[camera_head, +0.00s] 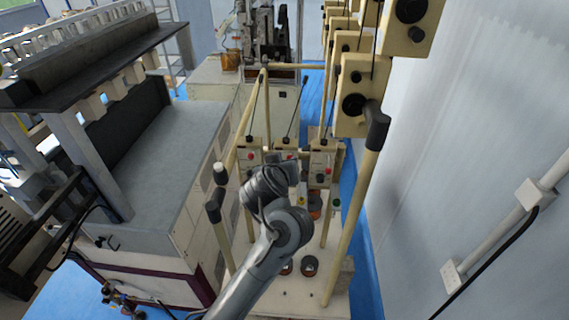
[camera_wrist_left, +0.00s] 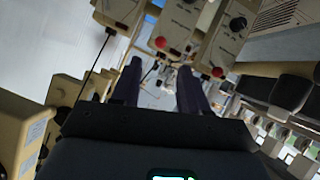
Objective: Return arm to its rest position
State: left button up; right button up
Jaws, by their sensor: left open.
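One grey arm of mine (camera_head: 275,235) rises from the bottom middle of the head view into the cream frame of the winder. Its wrist end (camera_head: 268,188) is in front of the cream control boxes (camera_head: 322,165); the fingers cannot be made out there. In the left wrist view my left gripper (camera_wrist_left: 159,82) has its two dark fingers apart, with nothing seen held between them. Cream boxes with red buttons (camera_wrist_left: 161,42) and black knobs lie beyond the fingertips. My right gripper is not seen.
A cream post (camera_head: 352,215) stands close on the right of the arm and a shorter capped post (camera_head: 220,185) on its left. Spools (camera_head: 309,265) sit on the base plate. A large machine (camera_head: 165,165) fills the left. A pale wall (camera_head: 470,130) is at right.

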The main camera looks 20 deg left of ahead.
pick_arm(q)
jog(key=s+a+f+m+g, duration=0.1)
jog(key=s+a+f+g, duration=0.1)
jog(key=s+f, duration=0.6)
jog(key=s+a+f+g, duration=0.15)
jog(key=s+f, duration=0.25)
jog(key=f, duration=0.7)
jog(key=s+a+f+m+g, duration=0.1)
jog(key=s+f+g, duration=0.1)
jog(key=s+f, duration=0.6)
jog(key=s+f+m+g+h, duration=0.2)
jog(key=s+f, duration=0.5)
jog(key=s, duration=0.4)
jog(key=s+d+r+m, duration=0.3)
jog(key=s+r, duration=0.3)
jog(key=r, duration=0.1)
jog(key=shift+s+m+g, duration=0.3)
jog(key=shift+s+g, duration=0.1)
jog(key=shift+g, duration=0.05)
